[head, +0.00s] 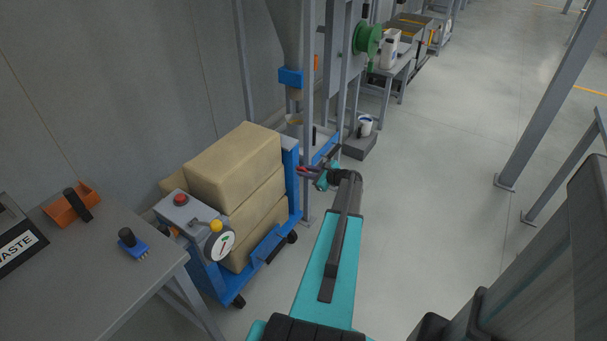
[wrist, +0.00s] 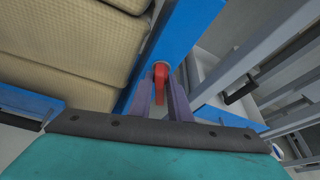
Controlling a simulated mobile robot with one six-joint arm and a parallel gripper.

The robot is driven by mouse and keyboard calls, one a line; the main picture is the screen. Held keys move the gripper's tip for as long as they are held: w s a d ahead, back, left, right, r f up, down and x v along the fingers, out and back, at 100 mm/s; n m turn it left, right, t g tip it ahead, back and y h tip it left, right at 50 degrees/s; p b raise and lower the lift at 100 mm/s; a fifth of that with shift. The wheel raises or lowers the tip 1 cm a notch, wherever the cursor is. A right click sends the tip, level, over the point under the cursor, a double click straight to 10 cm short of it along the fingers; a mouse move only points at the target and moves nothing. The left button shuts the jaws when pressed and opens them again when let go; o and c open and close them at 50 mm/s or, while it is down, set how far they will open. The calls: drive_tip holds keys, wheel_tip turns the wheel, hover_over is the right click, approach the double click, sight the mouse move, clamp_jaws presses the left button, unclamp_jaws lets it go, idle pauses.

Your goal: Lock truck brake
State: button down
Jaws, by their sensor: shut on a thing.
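The truck (head: 294,190) is a blue cart loaded with stacked beige sacks (head: 235,165). A red lever (wrist: 161,82), which looks like the brake, sits on a round grey mount on the truck's blue end post (wrist: 190,35). My gripper (wrist: 163,95) has its two purple fingers on either side of the lever and is shut on it. In the head view my gripper (head: 307,171) reaches the far right end of the truck; the lever is small there and its exact angle is hard to tell.
A control box (head: 188,218) with a red button and a gauge stands at the truck's near end. A grey table (head: 95,270) is at left. A grey post (head: 308,110) and silo frame stand close beyond my gripper. Floor to the right (head: 430,200) is clear.

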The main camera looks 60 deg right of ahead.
drive_tip(key=shift+s+d+f, duration=0.1)
drive_tip(key=shift+d, duration=0.05)
drive_tip(key=c, duration=1.8)
unclamp_jaws()
drive_tip(key=shift+c, duration=0.2)
drive_tip(key=v, duration=1.3)
drive_tip(key=shift+s, duration=0.35)
